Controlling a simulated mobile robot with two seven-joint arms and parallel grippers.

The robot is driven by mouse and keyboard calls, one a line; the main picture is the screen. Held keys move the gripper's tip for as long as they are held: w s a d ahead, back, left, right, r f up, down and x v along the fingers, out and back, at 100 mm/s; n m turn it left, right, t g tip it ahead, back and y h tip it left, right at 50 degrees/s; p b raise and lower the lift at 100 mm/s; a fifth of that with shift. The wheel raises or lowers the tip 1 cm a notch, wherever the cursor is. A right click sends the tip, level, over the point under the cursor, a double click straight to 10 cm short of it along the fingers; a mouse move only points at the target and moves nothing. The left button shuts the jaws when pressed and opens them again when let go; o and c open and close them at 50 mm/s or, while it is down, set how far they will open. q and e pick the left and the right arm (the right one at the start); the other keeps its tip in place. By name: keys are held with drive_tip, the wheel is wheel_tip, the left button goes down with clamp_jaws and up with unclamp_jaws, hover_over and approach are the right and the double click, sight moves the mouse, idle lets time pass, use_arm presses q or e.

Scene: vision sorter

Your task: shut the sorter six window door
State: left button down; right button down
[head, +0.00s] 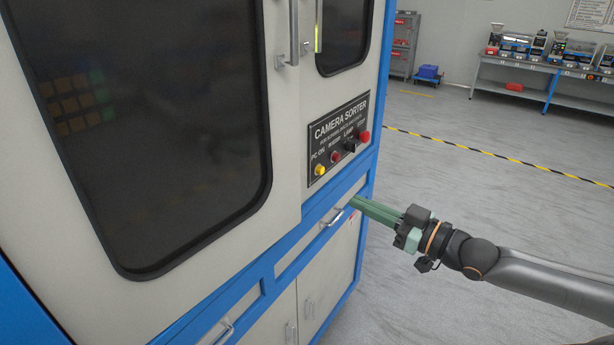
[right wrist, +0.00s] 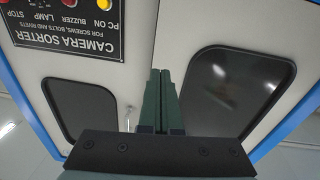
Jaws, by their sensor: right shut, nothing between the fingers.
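The sorter cabinet's large cream door (head: 285,170) with a dark rounded window (head: 150,140) fills the left of the head view. A vertical bar handle (head: 293,35) is on its right edge. I cannot tell for sure whether this door is flush or slightly ajar. A narrower panel with its own dark window (head: 343,35) and handle stands to its right. My right gripper (head: 358,206) has its green fingers together and empty, in front of the blue frame below the control panel. In the right wrist view its fingers (right wrist: 159,75) point at the cabinet front. My left gripper is out of view.
The "CAMERA SORTER" control panel (head: 339,137) has yellow, red and black knobs. Drawers and lower doors (head: 312,300) lie below. Open grey floor (head: 480,190) with a striped tape line is at the right. A workbench (head: 540,75) and a shelf rack (head: 403,45) stand far behind.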

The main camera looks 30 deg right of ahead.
drive_tip(key=b, duration=0.1)
approach(294, 179)
drive_tip(key=shift+w, duration=1.1)
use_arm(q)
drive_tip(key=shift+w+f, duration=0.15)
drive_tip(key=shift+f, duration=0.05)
use_arm(e)
drive_tip(key=shift+m, duration=0.3)
drive_tip(key=shift+a+x, duration=0.15)
drive_tip(key=shift+x, duration=1.05)
drive_tip(key=shift+a+x, duration=0.1)
drive_tip(key=shift+x, duration=1.05)
drive_tip(key=shift+s, duration=0.1)
